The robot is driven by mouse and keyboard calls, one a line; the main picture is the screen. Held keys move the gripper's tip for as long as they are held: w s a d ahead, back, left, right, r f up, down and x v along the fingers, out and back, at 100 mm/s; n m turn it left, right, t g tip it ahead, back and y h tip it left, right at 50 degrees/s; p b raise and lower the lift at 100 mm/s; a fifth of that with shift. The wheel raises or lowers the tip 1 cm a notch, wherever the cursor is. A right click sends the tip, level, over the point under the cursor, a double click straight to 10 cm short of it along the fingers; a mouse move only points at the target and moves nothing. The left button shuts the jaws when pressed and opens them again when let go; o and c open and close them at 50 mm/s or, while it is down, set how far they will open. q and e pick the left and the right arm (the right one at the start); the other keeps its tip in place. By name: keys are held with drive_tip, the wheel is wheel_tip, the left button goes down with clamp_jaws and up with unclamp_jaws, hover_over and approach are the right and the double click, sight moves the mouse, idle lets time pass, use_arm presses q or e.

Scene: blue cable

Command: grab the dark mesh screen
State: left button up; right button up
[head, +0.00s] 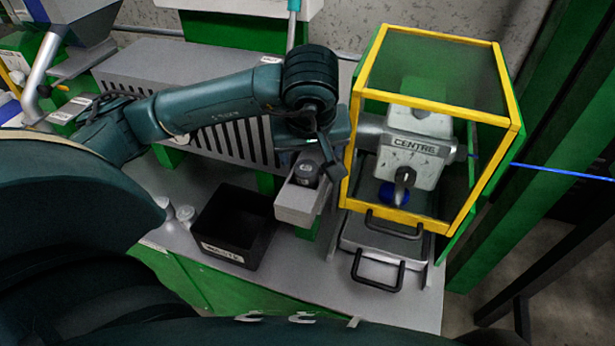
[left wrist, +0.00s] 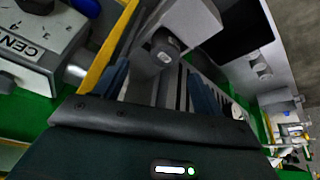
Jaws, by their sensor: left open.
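A small dark round piece (head: 305,172) sits on the end of a grey metal block (head: 297,202), left of the yellow-framed guard. It may be the dark mesh screen, but I cannot make out any mesh. It also shows in the left wrist view (left wrist: 166,46), just beyond the fingers. My left gripper (head: 330,162) is just right of this piece and a little above it. Its two fingers are spread with nothing visible between them, as the left wrist view (left wrist: 162,82) shows. My right gripper is not in view.
The yellow-framed guard (head: 347,180) with a machine head marked CENTRE (head: 415,150) stands close right of the left gripper. A black bin (head: 232,225) stands left of the block. A slotted grey housing (head: 190,70) lies behind. The grey bench top (head: 300,285) is bare in front.

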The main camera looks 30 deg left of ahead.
sight(306, 168)
use_arm(q)
drive_tip(key=shift+s+a+x, duration=0.1)
drive_tip(key=shift+a+x, duration=0.05)
drive_tip(key=shift+x, duration=1.4)
drive_tip(key=shift+s+a+x, duration=0.1)
drive_tip(key=shift+x, duration=1.5)
drive_tip(key=c, duration=1.1)
drive_tip(key=shift+c, duration=0.2)
drive_tip(key=shift+r, duration=0.2)
